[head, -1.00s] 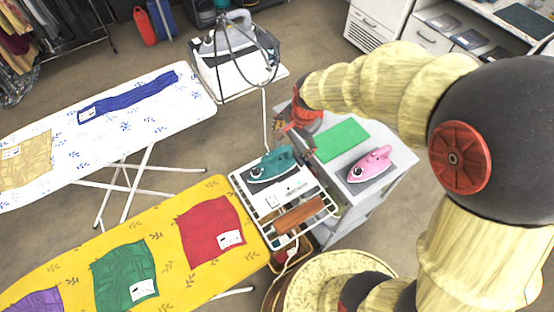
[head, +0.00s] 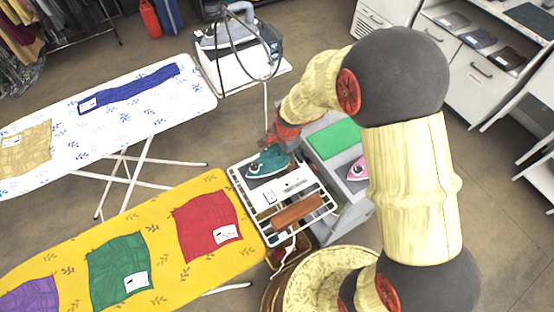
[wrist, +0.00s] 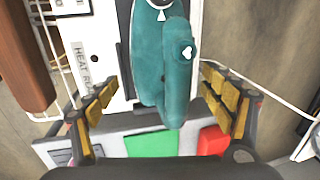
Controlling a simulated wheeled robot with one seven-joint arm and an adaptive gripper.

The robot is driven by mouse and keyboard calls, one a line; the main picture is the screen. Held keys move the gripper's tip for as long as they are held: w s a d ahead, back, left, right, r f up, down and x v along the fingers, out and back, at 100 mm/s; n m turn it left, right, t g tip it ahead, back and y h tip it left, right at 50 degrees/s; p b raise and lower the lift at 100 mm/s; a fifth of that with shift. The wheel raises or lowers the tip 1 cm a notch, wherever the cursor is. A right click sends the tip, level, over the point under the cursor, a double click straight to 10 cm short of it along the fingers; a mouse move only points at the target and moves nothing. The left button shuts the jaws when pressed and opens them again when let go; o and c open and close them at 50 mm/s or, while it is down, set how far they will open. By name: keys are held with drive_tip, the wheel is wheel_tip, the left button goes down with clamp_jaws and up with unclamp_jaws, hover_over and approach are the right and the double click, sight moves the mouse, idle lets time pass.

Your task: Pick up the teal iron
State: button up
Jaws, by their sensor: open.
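The teal iron (head: 268,162) rests on the white wire rack with a heat rest plate (head: 290,187) at the end of the yellow ironing board. In the wrist view the teal iron (wrist: 162,65) lies between the two fingers of my open gripper (wrist: 165,92), with a gap on each side. In the head view my gripper (head: 272,136) is just behind the iron, and its fingers are mostly hidden by the arm. The gripper holds nothing.
A pink iron (head: 357,169) stands on the grey cabinet to the right, partly behind my arm, near a green mat (head: 334,138). A brown wooden block (head: 297,211) lies on the rack's front. A steam station (head: 235,45) stands behind. Yellow board (head: 150,240) lies left.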

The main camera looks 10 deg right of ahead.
drive_tip(key=shift+w+f, duration=0.2)
drive_tip(key=shift+f, duration=0.5)
drive_tip(key=shift+c, duration=0.6)
drive_tip(key=shift+r, duration=0.1)
drive_tip(key=c, duration=1.4)
drive_tip(key=shift+r, duration=0.15)
